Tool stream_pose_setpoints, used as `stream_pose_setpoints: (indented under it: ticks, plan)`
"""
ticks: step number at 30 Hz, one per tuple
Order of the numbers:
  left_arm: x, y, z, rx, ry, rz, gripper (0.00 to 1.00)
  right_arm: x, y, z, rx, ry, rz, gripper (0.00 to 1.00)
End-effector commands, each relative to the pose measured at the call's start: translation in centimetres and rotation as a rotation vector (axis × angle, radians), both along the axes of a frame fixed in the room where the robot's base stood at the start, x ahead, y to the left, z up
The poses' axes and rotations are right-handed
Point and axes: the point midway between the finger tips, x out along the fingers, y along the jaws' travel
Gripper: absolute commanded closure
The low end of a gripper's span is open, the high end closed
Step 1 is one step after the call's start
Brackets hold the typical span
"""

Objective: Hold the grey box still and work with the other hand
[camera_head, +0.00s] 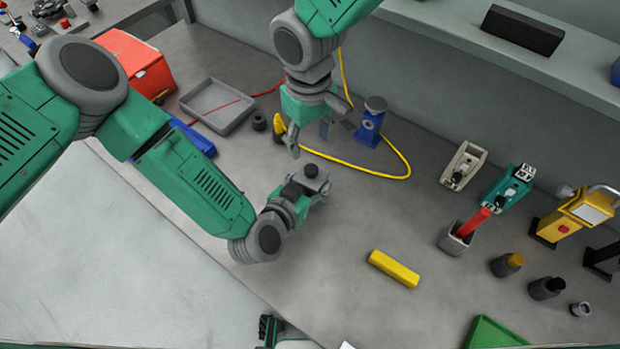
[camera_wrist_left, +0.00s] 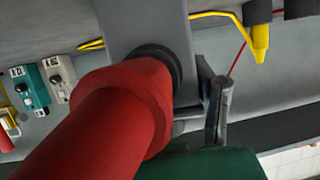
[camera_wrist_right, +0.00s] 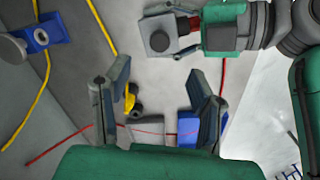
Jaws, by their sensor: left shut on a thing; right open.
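The grey box (camera_head: 318,184) is small, with a dark round knob on top. My left gripper (camera_head: 302,190) is shut on it and holds it near the middle of the bench. In the left wrist view, a thick red fitting with a black collar (camera_wrist_left: 120,110) meets the grey box (camera_wrist_left: 145,30). The right wrist view shows the box (camera_wrist_right: 158,22) from above, with a bit of red beside my left gripper. My right gripper (camera_head: 318,138) is open and empty, just above and behind the box. Its fingers also show apart in the right wrist view (camera_wrist_right: 158,78).
A grey tray (camera_head: 217,106) and red box (camera_head: 137,64) are at left. A yellow bar (camera_head: 393,268) lies front right; bench around it is clear.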

Motion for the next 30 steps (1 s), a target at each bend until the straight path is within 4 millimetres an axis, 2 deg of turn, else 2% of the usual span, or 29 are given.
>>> stream_pose_setpoints:
  ticks: [1,6,16,17,18,30]
  plan:
    - [0.1,0.0,0.1,-0.001,-0.002,0.0,0.9,0.1,0.0,0.9,0.0,-0.003,0.0,0.5]
    - [0.1,0.0,0.1,-0.001,-0.002,0.0,0.9,0.0,0.1,2.6,-0.001,0.001,0.001,0.5]
    - [0.1,0.0,0.1,-0.001,-0.002,0.0,0.9,0.0,0.1,2.9,-0.001,0.002,0.001,0.5]
    - [0.1,0.0,0.1,-0.001,-0.002,0.0,0.38,0.0,0.1,2.9,-0.001,0.002,0.001,0.5]
    - [0.1,0.0,0.1,-0.001,-0.002,0.0,0.24,0.0,0.1,2.9,-0.001,0.002,0.001,0.5]
    - [-0.4,0.2,0.2,0.0,0.0,-0.001,0.23,0.0,0.1,2.9,-0.001,0.002,0.001,0.5]
